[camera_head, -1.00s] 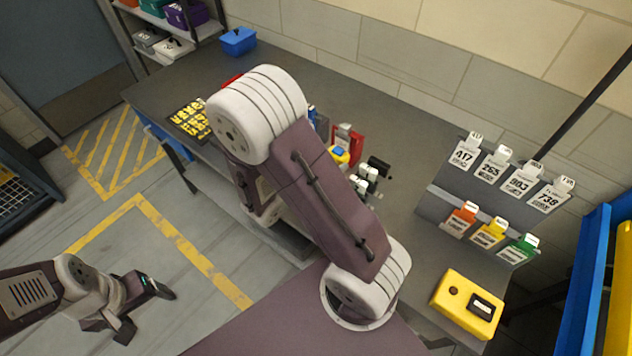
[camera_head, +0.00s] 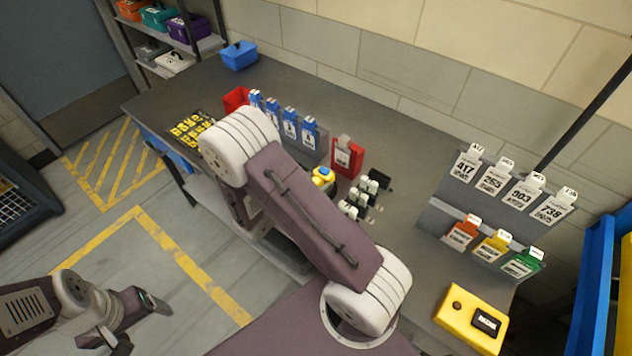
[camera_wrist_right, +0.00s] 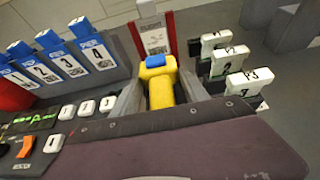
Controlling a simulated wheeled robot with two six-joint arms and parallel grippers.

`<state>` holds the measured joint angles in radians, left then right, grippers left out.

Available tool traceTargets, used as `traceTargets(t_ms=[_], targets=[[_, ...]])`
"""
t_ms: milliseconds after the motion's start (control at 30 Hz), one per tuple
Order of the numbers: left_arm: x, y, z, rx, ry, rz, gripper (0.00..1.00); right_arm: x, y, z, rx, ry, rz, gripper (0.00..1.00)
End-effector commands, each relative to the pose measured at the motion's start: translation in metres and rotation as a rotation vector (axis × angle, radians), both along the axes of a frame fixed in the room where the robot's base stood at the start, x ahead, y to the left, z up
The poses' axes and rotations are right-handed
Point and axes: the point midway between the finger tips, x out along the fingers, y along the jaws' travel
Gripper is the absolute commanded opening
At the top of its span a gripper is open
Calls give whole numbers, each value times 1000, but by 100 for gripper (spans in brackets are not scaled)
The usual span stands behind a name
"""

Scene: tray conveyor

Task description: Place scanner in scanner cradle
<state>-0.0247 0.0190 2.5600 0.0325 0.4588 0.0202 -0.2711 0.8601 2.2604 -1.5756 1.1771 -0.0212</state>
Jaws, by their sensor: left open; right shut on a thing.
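The yellow scanner (camera_head: 323,173) with a blue top shows just past my right arm in the head view. It also shows in the right wrist view (camera_wrist_right: 161,95), with grey finger surfaces on both sides. My right gripper (camera_wrist_right: 160,103) is shut on it; in the head view my arm hides that gripper. The scanner is over the bench, in front of a red holder (camera_head: 347,158) with a labelled card. I cannot tell which thing is the scanner cradle. My left gripper (camera_head: 139,323) is open and empty over the floor at lower left.
Several blue numbered cards (camera_head: 290,125) stand left of the red holder. White numbered tags (camera_head: 365,193) stand to its right. A keypad (camera_head: 187,127) lies at the bench's left end. A card rack (camera_head: 465,215) and a yellow box (camera_head: 470,318) are at right.

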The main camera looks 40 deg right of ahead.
Motion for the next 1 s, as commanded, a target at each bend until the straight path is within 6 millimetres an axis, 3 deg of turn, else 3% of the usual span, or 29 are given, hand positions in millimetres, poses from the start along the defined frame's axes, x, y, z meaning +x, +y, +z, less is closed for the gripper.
traceTargets(t_ms=[500, 533, 600, 867, 1000], targets=[[0, 0, -11, 0, 0, 0, 78, 0, 0, -12, -1, 0, 0, 0], [0, 0, -11, 0, 0, 0, 78, 0, 0, -12, 0, 1, 0, 61], [0, 0, -11, 0, 0, 0, 78, 0, 0, -12, 0, 1, 0, 74], [0, 0, -11, 0, 0, 0, 78, 0, 0, -11, 0, 1, 0, 74], [0, 0, 1, 0, 0, 0, 78, 0, 0, 1, 0, 0, 0, 74]])
